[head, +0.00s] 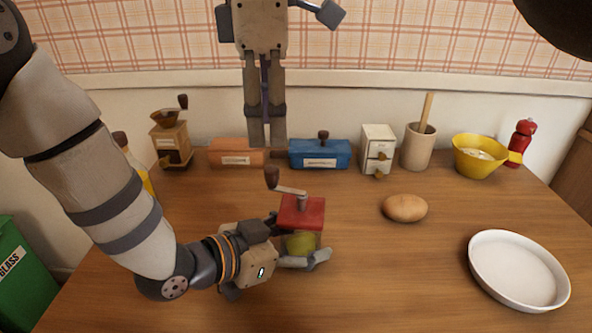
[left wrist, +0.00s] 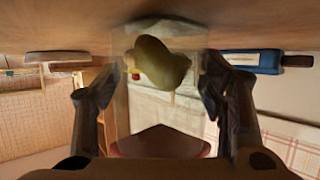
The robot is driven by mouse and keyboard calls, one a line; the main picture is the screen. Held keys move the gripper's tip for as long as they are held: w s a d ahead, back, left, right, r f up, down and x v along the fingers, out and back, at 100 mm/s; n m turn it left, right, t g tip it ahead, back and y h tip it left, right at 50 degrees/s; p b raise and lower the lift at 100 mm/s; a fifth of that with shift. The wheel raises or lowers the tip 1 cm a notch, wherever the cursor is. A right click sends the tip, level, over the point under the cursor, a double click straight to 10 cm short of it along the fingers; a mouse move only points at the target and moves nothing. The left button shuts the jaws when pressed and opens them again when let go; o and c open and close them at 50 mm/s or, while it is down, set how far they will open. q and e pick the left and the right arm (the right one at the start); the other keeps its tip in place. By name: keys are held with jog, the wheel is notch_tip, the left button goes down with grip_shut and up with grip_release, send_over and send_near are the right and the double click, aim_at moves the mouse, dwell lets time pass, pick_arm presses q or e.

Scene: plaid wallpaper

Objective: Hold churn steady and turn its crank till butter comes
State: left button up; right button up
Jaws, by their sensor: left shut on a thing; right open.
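The churn has a clear jar (head: 318,240), a red lid (head: 302,212) and a crank (head: 290,190) with a dark knob (head: 272,178). A yellow lump (head: 301,243) shows inside the jar, also in the left wrist view (left wrist: 160,65). The churn stands upright on the table. My left gripper (head: 298,245) is shut on the jar, with a finger on either side, below the lid. My right gripper (head: 278,16) is at the top centre, open, empty and well away from the crank. Part of it is cut off by the frame's top.
A brown oval thing (head: 405,208) and a white dish (head: 518,270) lie to the right. Along the back stand a grinder (head: 171,143), an orange box (head: 232,154), a blue box (head: 320,155), a white box (head: 377,145), a crock (head: 417,150), a yellow bowl (head: 475,160) and a red mill (head: 520,142).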

pick_arm(q)
jog(key=o, duration=1.6)
jog(key=shift+c, duration=0.2)
